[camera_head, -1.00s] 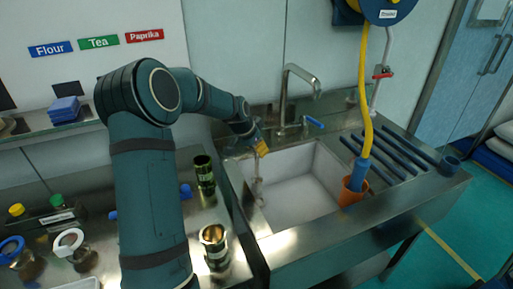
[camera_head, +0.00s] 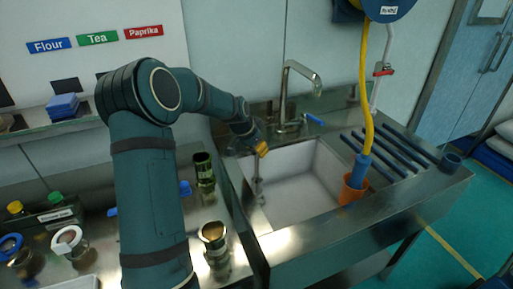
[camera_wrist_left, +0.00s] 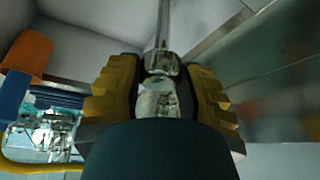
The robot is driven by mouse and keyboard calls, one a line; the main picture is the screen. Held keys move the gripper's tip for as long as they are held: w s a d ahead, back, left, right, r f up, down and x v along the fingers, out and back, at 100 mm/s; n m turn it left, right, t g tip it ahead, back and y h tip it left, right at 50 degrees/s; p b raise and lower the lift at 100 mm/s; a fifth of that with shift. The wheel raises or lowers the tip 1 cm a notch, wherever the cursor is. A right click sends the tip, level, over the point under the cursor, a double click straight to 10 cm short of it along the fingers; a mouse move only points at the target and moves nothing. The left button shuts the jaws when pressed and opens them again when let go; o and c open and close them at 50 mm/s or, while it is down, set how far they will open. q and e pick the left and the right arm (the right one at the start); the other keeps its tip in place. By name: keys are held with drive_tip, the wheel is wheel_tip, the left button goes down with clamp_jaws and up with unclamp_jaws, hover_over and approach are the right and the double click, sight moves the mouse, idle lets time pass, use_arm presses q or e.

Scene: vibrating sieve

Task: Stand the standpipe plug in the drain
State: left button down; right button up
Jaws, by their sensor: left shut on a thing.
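My left gripper (camera_head: 260,148) is over the left side of the steel sink basin (camera_head: 300,190), its yellow fingers pointing down. It is shut on the standpipe plug (camera_head: 257,182), a thin shiny metal pipe that hangs below the fingers, close to upright, near the basin's left wall. In the left wrist view the plug (camera_wrist_left: 163,60) is between the two yellow fingers (camera_wrist_left: 160,90) and runs away from them towards the basin. I cannot make out the drain or whether the plug's lower end touches the basin floor. My right gripper is not in view.
A tap (camera_head: 287,95) with a blue lever stands behind the basin. An orange cup (camera_head: 350,191) with a blue nozzle on a yellow hose (camera_head: 366,100) is at the right rim. Blue bars (camera_head: 395,150) lie on the drainboard.

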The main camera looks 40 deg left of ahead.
sight(257, 155)
use_arm(q)
drive_tip(key=shift+f+b, duration=1.2)
drive_tip(key=shift+f, duration=0.3)
idle(2.0)
drive_tip(key=c, duration=0.6)
unclamp_jaws()
drive_tip(key=shift+o, duration=0.2)
drive_tip(key=v, duration=1.2)
drive_tip(key=shift+d, duration=0.1)
